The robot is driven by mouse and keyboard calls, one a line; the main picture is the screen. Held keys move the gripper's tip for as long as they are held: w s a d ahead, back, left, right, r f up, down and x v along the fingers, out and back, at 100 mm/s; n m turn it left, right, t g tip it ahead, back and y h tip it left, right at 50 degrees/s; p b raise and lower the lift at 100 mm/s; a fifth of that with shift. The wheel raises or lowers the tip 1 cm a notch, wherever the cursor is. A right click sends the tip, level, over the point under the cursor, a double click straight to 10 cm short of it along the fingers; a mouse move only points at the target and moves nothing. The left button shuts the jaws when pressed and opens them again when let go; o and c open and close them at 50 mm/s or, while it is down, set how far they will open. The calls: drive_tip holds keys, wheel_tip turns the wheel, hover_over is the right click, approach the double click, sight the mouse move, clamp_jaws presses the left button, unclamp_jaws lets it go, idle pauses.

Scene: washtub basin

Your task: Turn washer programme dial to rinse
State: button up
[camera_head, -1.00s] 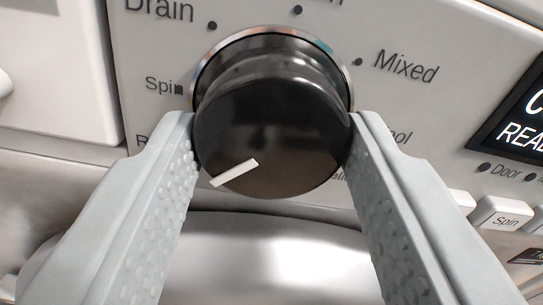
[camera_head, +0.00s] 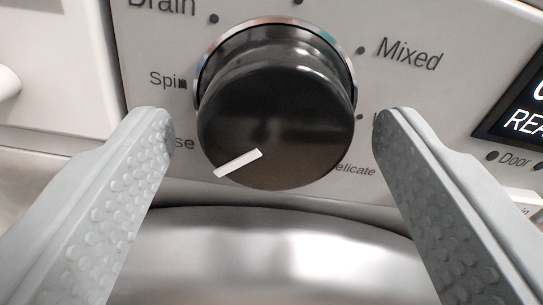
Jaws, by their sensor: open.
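The black programme dial (camera_head: 277,115) stands out from the white panel in the middle of the view. Its white pointer mark (camera_head: 238,163) lies at the lower left and points down-left, toward the side of the partly hidden label ending in "se" (camera_head: 184,143). "Spin" is above that label, "Drain" at the upper left, "Mixed" at the upper right and "elicate" at the lower right. My gripper (camera_head: 275,122) is open, with one grey finger on each side of the dial. A gap shows between each finger and the dial.
A dark display (camera_head: 517,112) showing part of "READ" is at the right, with a "Door" label below it. A rounded shiny metal surface (camera_head: 270,245) lies under the panel. A white drawer front (camera_head: 60,75) is at the left.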

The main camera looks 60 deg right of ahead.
drive_tip(key=v, duration=1.7)
drive_tip(key=shift+s+a, duration=0.15)
